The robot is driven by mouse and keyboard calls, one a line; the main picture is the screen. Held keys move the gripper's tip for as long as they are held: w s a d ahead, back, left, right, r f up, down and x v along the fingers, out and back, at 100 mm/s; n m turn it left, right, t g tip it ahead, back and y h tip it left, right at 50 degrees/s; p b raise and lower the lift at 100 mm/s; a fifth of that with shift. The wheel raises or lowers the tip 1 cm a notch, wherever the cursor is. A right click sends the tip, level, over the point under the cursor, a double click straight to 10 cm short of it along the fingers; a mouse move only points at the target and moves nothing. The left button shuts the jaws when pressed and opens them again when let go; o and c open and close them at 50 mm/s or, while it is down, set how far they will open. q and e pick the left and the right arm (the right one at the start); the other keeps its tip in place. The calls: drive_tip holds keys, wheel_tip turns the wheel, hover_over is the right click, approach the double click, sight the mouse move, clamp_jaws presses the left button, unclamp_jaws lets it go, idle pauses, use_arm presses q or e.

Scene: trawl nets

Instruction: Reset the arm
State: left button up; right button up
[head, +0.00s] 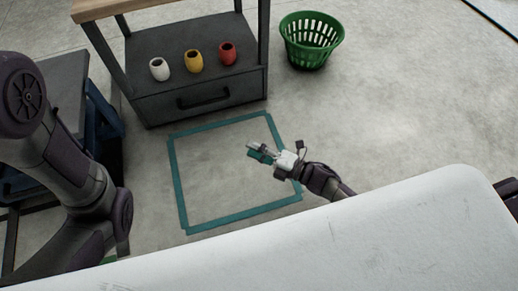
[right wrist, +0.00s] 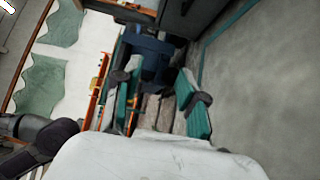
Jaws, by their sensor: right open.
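My right gripper (head: 260,152) is over the floor inside the teal taped square, near its right side. In the right wrist view its two teal-padded fingers (right wrist: 162,98) stand apart, with nothing held between them. My right arm reaches in from beyond the white surface at the lower right. My left arm (head: 70,170) is bent at the left of the head view. Its gripper cannot be made out.
A dark shelf unit (head: 205,107) with a drawer holds a white cup (head: 159,70), a yellow cup (head: 194,62) and a red cup (head: 228,55). A green basket (head: 311,40) stands right of it. The teal taped square (head: 178,180) encloses bare floor.

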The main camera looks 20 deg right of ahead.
drive_tip(key=shift+s+d, duration=0.35)
idle(0.3)
